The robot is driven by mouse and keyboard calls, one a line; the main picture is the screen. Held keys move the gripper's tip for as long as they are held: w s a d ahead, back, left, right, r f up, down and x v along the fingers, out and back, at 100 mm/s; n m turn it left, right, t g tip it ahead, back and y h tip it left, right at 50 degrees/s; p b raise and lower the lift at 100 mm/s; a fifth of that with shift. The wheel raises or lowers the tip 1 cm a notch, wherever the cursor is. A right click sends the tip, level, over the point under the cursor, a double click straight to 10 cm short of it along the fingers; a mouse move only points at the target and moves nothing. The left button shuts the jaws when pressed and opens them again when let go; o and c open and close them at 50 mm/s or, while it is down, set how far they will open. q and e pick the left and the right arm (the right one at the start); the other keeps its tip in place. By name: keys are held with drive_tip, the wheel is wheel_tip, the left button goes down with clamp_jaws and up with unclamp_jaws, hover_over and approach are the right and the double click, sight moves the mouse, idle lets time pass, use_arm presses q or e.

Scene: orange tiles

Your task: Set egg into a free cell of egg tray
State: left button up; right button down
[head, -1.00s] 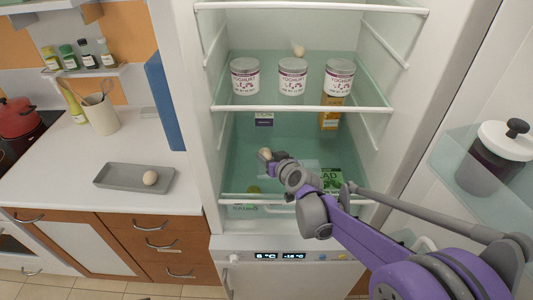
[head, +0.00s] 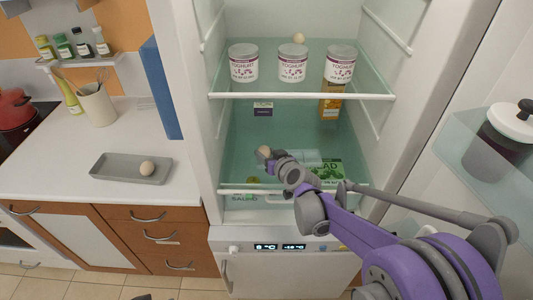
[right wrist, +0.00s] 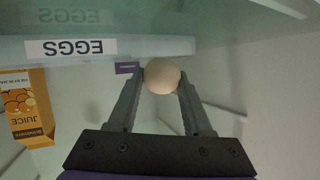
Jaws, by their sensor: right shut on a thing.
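My right gripper (head: 270,154) is inside the fridge, below the yoghurt shelf. It is shut on a pale egg (head: 264,151); the right wrist view shows that egg (right wrist: 161,76) between the two fingertips. A second egg (head: 147,168) lies in a shallow grey tray (head: 112,167) on the counter. A third egg (head: 299,38) shows behind the yoghurt cans on the upper shelf. An EGGS label (right wrist: 71,47) runs along a pale edge in the right wrist view, beyond the held egg. No egg tray with cells can be made out. My left gripper is not in view.
Several yoghurt cans (head: 292,64) stand on the glass shelf, whose front rail (head: 300,97) is above my right gripper. A juice carton (head: 330,104) stands behind it. A green salad pack (head: 327,171) is low in the fridge. The open door (head: 450,140) is at right.

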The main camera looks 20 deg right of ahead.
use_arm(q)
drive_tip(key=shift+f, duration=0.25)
use_arm(e)
drive_tip(key=shift+f, duration=0.35)
drive_tip(key=shift+c, duration=1.2)
unclamp_jaws()
drive_tip(key=shift+r, duration=0.1)
drive_tip(key=shift+r+p, duration=1.8)
drive_tip(key=shift+r, duration=1.2)
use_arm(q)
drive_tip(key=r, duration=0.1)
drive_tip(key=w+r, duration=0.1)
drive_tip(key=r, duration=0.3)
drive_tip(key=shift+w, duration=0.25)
